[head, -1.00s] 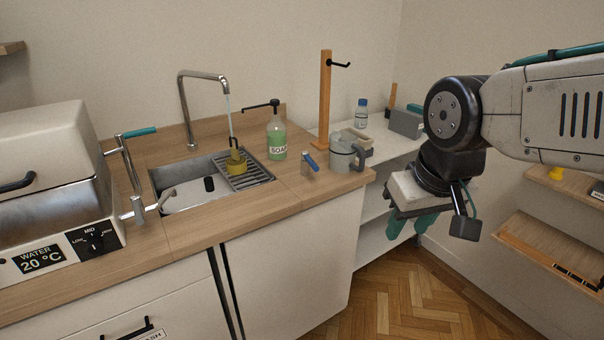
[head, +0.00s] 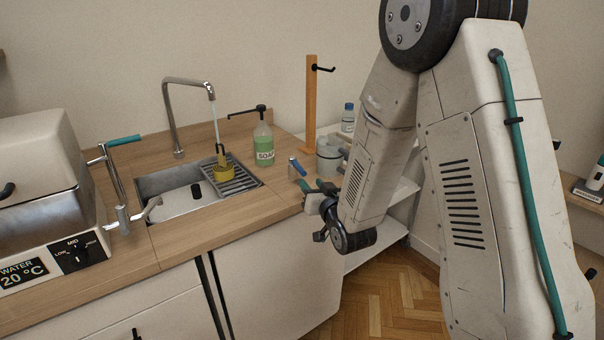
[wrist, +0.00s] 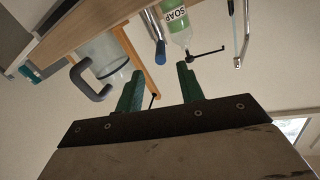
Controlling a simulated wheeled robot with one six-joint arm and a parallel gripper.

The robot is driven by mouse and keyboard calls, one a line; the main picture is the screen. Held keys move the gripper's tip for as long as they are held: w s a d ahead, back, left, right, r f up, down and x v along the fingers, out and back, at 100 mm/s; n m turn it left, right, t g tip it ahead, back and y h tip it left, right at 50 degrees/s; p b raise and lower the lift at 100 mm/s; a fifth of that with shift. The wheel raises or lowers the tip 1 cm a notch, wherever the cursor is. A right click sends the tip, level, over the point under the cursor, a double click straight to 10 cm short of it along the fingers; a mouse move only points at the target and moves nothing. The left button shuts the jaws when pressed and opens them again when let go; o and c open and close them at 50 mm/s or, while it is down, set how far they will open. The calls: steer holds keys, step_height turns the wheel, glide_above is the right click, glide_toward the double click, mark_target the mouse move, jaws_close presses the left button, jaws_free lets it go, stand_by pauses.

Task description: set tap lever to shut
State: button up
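The tap (head: 170,115) is a tall bent metal spout behind the sink, and a stream of water (head: 215,125) falls from it. The lever (head: 297,167) with a blue handle stands on a short metal body on the counter, right of the soap bottle; I take it as the tap lever. It also shows in the wrist view (wrist: 160,50), just beyond the gap between my fingertips. My gripper (head: 315,189) is at the counter's front right edge, close to the lever. In the wrist view my gripper (wrist: 160,72) has its green fingers apart, with nothing between them.
The soap bottle (head: 263,143) stands behind the lever, with a grey jug (head: 329,160) and wooden post (head: 310,105) to the right. A yellow item (head: 222,170) sits on the sink's rack (head: 236,183). A water appliance (head: 45,240) with a teal-handled lever (head: 124,140) is at the left.

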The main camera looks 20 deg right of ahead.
mark_target(302, 169)
steer(key=w, duration=0.7)
steer(key=shift+w+a, duration=0.3)
steer(key=shift+w, duration=0.1)
jaws_close()
steer(key=shift+a, duration=0.1)
